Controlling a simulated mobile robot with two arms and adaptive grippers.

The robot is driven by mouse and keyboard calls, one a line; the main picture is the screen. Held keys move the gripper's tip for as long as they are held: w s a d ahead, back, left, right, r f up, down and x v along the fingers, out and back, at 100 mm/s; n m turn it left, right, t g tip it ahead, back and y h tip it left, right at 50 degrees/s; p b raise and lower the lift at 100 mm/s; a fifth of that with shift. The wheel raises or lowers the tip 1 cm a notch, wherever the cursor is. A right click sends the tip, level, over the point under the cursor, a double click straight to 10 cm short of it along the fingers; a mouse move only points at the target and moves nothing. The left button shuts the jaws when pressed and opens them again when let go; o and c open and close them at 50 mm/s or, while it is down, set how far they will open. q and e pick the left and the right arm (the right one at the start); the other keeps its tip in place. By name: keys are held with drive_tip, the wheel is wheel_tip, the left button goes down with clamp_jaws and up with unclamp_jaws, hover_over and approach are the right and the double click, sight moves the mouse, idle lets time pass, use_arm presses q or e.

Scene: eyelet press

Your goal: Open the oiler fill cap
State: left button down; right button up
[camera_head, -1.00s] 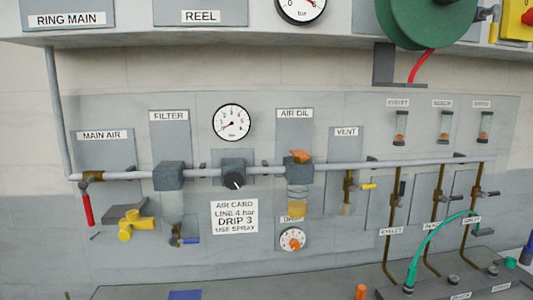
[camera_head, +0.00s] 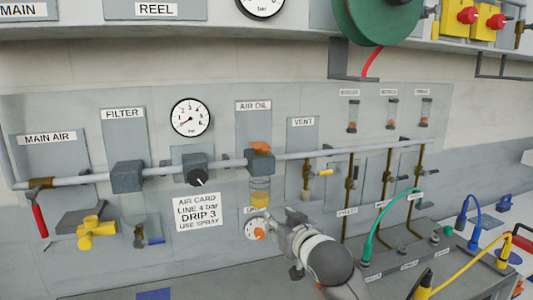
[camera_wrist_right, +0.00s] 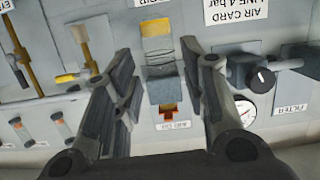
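The oiler under the AIR OIL label has an orange fill cap (camera_head: 260,146) on a grey block (camera_head: 260,161), with a clear bowl of yellow oil (camera_head: 260,192) below. The cap looks seated on the block. In the upside-down right wrist view the cap (camera_wrist_right: 168,113) and block (camera_wrist_right: 166,92) show between the fingers. My right gripper (camera_head: 272,222) is below the oiler in the head view, partly over the drip dial (camera_head: 256,230). Its fingers (camera_wrist_right: 157,52) are spread, with nothing held between them. My left gripper is not in view.
A grey pipe (camera_head: 220,166) runs across the panel through the oiler. A regulator knob (camera_head: 197,177) is left of it; the vent valve with a yellow lever (camera_head: 325,172) is right. Green and yellow hoses (camera_head: 460,270) rise from the bench at the right.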

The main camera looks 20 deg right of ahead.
sight(267, 151)
wheel_tip(267, 151, up, 14)
drive_tip(key=w+d+t, duration=0.1)
drive_tip(key=w+t, duration=0.1)
drive_tip(key=t, duration=0.1)
drive_tip(key=w+p, duration=0.4)
drive_tip(key=w, duration=0.5)
drive_tip(key=shift+a+f, duration=0.1)
drive_tip(key=shift+f, duration=0.05)
drive_tip(key=shift+w+f+p, duration=0.15)
drive_tip(key=shift+w+p, duration=0.15)
drive_tip(key=shift+w, duration=0.7)
clamp_jaws()
